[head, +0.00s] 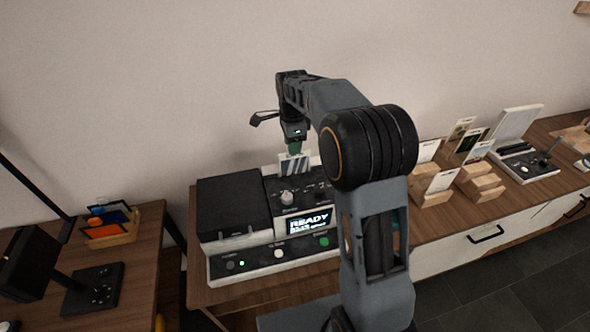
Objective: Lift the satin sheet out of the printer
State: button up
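The printer (234,207) stands on the wooden cabinet top, a black and pale grey machine with a knob, several buttons and a lit display reading "READY". A small sheet (294,166) with a pale, striped face stands upright at the back of the printer's right part. I take it for the satin sheet, but its finish is too small to tell. My gripper (295,147) points down right at the sheet's top edge, with green at its tip. I cannot tell whether its fingers are around the sheet or just above it. The sheet's lower end is hidden.
My arm covers the printer's right side. To the right, wooden holders (433,190) carry upright cards, beside a device with a raised pale panel (515,128). On the left, a lower table holds a wooden rack (108,232) and a black stand (92,290).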

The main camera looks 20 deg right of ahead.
aim_at(295, 160)
jog(key=shift+s+d+f+p, duration=0.15)
jog(key=shift+f+p, duration=0.1)
jog(key=shift+f, duration=1.45)
jog(key=shift+d+f+p, duration=0.1)
jog(key=shift+f+p, duration=0.15)
jog(key=shift+f, duration=1.45)
grip_shut()
